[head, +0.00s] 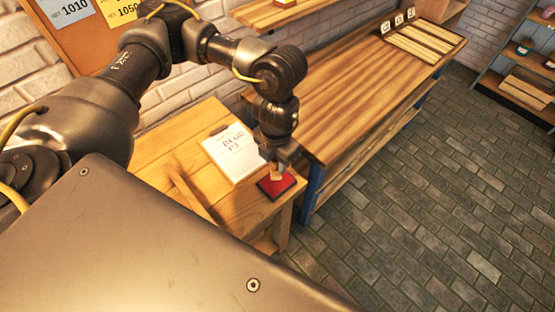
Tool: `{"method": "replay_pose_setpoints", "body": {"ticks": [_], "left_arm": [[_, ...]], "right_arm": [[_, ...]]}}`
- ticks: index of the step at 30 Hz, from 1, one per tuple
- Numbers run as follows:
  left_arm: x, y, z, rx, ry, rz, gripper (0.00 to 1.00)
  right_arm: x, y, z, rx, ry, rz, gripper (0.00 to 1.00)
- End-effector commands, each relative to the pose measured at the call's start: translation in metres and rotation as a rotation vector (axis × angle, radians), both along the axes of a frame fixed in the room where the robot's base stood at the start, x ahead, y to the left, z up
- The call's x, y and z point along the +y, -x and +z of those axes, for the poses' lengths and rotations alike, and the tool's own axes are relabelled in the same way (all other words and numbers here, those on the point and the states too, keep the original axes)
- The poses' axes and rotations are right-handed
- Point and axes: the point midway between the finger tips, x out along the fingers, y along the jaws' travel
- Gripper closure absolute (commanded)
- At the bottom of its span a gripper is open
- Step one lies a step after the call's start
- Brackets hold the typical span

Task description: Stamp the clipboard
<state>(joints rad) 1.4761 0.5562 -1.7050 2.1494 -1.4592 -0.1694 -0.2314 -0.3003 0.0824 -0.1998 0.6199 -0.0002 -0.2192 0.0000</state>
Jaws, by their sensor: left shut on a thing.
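The clipboard (231,151) lies on the small wooden table (185,132), with a white sheet that has handwriting reading something like "BLUE" and a second short line. My left gripper (277,170) is just right of the clipboard, pointing down. It is shut on a small wooden stamp (277,175) directly over a red ink pad (270,188) near the table's right edge. I cannot tell whether the stamp touches the pad. The gripper hides part of the pad and of the stamp. My right gripper is not in view.
A long wooden workbench (345,90) with blue legs stands to the right, bearing a slatted wooden tray (424,45) and small numbered cards (398,20) at its far end. A brick wall is behind. Open paved floor (430,190) lies at the right.

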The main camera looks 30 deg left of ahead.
Motion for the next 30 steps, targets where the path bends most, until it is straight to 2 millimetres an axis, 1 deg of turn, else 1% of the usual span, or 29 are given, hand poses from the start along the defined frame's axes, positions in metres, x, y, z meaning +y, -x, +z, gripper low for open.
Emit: {"method": "replay_pose_setpoints", "body": {"ticks": [1, 9, 15, 30], "left_arm": [[0.0, 0.0, -0.008, 0.001, 0.0, 0.001, 0.85], [0.0, 0.0, -0.036, 0.0, 0.0, 0.002, 0.85], [0.0, 0.0, -0.051, -0.001, 0.0, 0.002, 0.85], [0.0, 0.0, -0.052, 0.0, 0.0, 0.002, 0.85]], "right_arm": [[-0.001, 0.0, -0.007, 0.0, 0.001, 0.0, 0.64], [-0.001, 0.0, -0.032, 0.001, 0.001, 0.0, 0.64], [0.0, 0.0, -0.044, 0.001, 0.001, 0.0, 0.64], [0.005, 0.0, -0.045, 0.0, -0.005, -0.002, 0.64]]}}
